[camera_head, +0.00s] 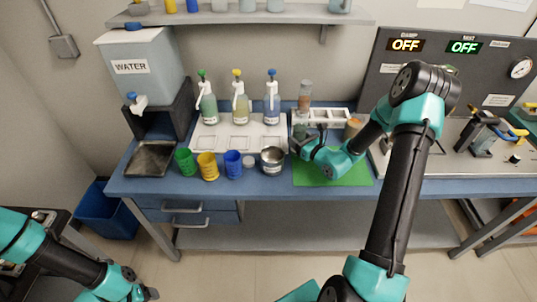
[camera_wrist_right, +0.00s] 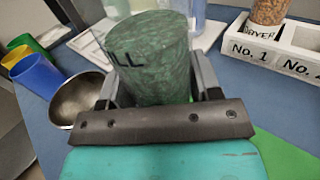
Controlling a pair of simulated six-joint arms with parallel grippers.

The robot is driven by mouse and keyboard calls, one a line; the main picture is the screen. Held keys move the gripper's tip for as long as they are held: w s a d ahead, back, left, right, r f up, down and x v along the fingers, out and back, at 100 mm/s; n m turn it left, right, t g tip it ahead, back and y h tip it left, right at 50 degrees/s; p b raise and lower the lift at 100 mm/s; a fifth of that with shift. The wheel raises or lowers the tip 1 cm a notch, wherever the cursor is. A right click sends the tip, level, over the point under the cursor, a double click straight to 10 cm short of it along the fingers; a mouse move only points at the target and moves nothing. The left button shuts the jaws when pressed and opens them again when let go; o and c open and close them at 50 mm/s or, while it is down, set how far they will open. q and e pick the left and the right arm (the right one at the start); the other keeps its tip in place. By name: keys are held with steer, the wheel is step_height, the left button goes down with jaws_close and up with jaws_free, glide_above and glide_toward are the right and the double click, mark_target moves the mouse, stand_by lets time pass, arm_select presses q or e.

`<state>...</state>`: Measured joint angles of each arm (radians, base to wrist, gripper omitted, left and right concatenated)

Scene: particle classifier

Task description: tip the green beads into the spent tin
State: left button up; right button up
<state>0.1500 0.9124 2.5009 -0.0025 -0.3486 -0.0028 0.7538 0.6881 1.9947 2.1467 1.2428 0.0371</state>
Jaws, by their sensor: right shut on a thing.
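My right gripper (camera_head: 301,145) is shut on a clear cylinder of green beads (camera_wrist_right: 155,60), which carries dark lettering ending in "LL". In the wrist view the cylinder stands between the two fingers and looks full of green grains. A round metal tin (camera_head: 272,158), which I take to be the spent tin, stands on the bench just left of the gripper. It also shows in the wrist view (camera_wrist_right: 62,112), left of the cylinder and apart from it; its visible inside looks empty. My left gripper (camera_head: 147,294) is low at the left, away from the bench; its jaws are too small to read.
Green, yellow and blue cups (camera_head: 207,166) and a small white-grey piece (camera_head: 249,162) stand left of the tin. A white rack (camera_head: 335,117) with a tube of orange-brown beads (camera_head: 305,92) is behind the gripper. A green mat (camera_head: 330,178) lies below it. Spray bottles (camera_head: 240,104) stand behind.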

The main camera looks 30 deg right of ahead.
mark_target(304, 127)
steer(key=shift+r+n, duration=0.1)
steer(key=shift+n, duration=0.4)
steer(key=shift+d+r+n+g, duration=0.1)
steer(key=shift+d+n+g, duration=0.05)
steer(key=shift+n, duration=0.55)
steer(key=shift+d+n+g, duration=0.15)
steer(key=shift+n, duration=0.55)
steer(key=shift+f+n+h, duration=0.25)
steer(key=shift+n+h, duration=0.05)
steer(key=shift+n, duration=1.2)
steer(key=shift+d+f+n+g+h, duration=0.2)
steer(key=shift+d+n, duration=0.1)
steer(key=shift+n, duration=0.3)
steer(key=shift+d+f+n+g+h, duration=0.15)
steer(key=shift+d+n, duration=0.1)
steer(key=shift+n, duration=0.35)
steer(key=shift+d+f+n, duration=0.2)
steer(key=shift+d+n, duration=0.1)
steer(key=shift+n, duration=0.2)
steer(key=shift+d+f+n+h, duration=0.25)
steer(key=shift+d+f+n, duration=0.1)
steer(key=shift+f+n, duration=0.35)
steer(key=shift+d+r+n, duration=0.25)
steer(key=shift+r+n, duration=0.55)
steer(key=shift+r, duration=0.2)
